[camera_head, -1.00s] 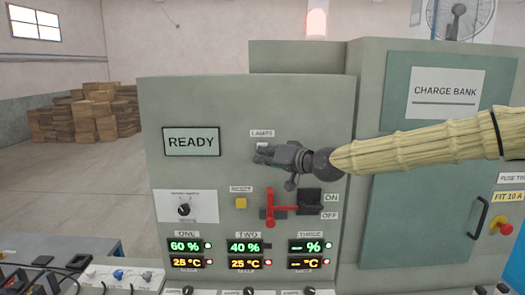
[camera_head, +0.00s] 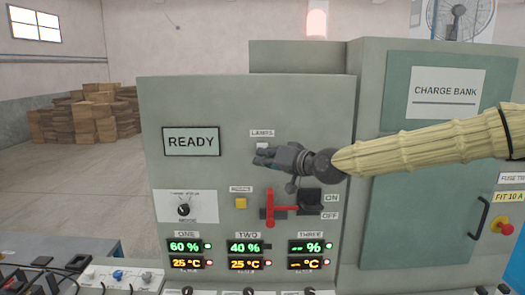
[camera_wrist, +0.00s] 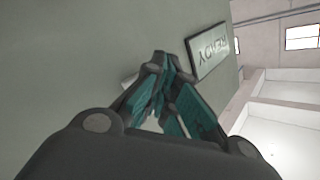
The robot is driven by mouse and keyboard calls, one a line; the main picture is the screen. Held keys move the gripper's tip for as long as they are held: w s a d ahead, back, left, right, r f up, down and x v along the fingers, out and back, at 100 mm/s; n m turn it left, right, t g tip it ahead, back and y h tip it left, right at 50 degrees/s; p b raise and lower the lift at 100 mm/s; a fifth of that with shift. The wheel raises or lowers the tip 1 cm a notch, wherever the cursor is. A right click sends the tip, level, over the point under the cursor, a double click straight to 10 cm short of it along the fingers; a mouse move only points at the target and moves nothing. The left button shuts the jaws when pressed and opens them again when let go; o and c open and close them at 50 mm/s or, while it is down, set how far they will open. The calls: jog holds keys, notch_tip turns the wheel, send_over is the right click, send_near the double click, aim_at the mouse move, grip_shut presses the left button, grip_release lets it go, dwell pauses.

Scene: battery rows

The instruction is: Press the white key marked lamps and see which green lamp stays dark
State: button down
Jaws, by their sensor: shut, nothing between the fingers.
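The white key (camera_head: 262,145) sits under the LAMPS label (camera_head: 262,133) on the grey-green panel; its lower part is hidden by my gripper. My gripper (camera_head: 258,157) is shut and empty, its tips just below the key. I cannot tell whether they touch it. In the wrist view the shut fingers (camera_wrist: 160,75) are close to the panel, with a pale edge beside them. Small lamps stand beside the displays ONE (camera_head: 185,246), TWO (camera_head: 245,247) and THREE (camera_head: 306,246). The upper lamp spot beside TWO (camera_head: 267,246) looks dark; those beside ONE (camera_head: 208,246) and THREE (camera_head: 328,246) look lit.
The READY screen (camera_head: 191,141) is left of my gripper. Below are a yellow reset button (camera_head: 241,202), a red lever (camera_head: 269,207) and a black ON/OFF switch (camera_head: 310,201). A rotary knob (camera_head: 184,210) is at lower left. A red beacon (camera_head: 316,23) glows on top.

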jog(key=shift+s+b, duration=0.55)
jog(key=shift+s, duration=2)
